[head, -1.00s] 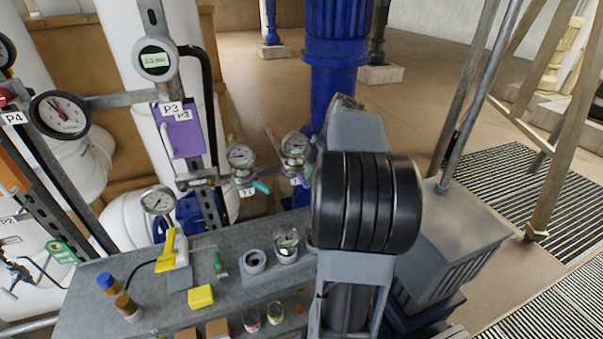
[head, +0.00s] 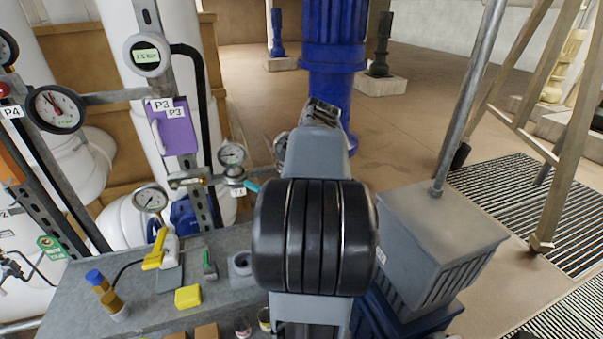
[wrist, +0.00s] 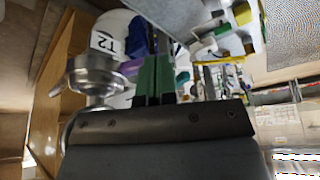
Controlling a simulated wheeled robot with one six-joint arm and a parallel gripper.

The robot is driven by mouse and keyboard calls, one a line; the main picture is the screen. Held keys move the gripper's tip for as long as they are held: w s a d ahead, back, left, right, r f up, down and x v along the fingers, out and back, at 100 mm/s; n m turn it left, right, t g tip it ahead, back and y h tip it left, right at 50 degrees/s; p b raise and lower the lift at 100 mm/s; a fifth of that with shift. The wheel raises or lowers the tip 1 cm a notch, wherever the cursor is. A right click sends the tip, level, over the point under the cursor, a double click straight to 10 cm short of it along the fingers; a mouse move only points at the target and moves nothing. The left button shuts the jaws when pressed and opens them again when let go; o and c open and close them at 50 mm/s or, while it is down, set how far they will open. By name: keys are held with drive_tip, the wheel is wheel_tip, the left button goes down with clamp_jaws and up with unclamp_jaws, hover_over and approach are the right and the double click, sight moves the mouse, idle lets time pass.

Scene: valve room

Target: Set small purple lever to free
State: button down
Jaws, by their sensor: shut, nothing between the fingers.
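The small purple lever (wrist: 130,68) shows in the wrist view just left of my gripper's fingers, beside a metal valve fitting (wrist: 92,75) and below a white T2 tag (wrist: 104,42). Part of it may be hidden behind the fingers, and I cannot tell whether they touch it. My gripper (wrist: 155,78) shows two green fingers close together, shut with nothing held. In the head view my arm covers the purple lever and the gripper; only the edge of the gauge (head: 280,146) at that valve shows.
A neighbouring valve has a teal lever (head: 252,186), a gauge (head: 232,153) and a T1 tag. A purple P3 box (head: 173,128) hangs left. The grey bench (head: 75,300) carries a yellow block (head: 188,297) and tools. A blue column (head: 333,70) stands behind; a grey box (head: 440,235) is right.

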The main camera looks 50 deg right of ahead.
drive_tip(key=shift+w+d, duration=0.3)
drive_tip(key=shift+d, duration=0.3)
drive_tip(key=s+d+r, duration=0.4)
drive_tip(key=s+r, duration=0.2)
drive_tip(key=r, duration=0.3)
drive_tip(key=shift+s+d+r+p, duration=0.15)
drive_tip(key=shift+s+p, duration=0.05)
drive_tip(key=shift+p, duration=0.15)
idle(0.6)
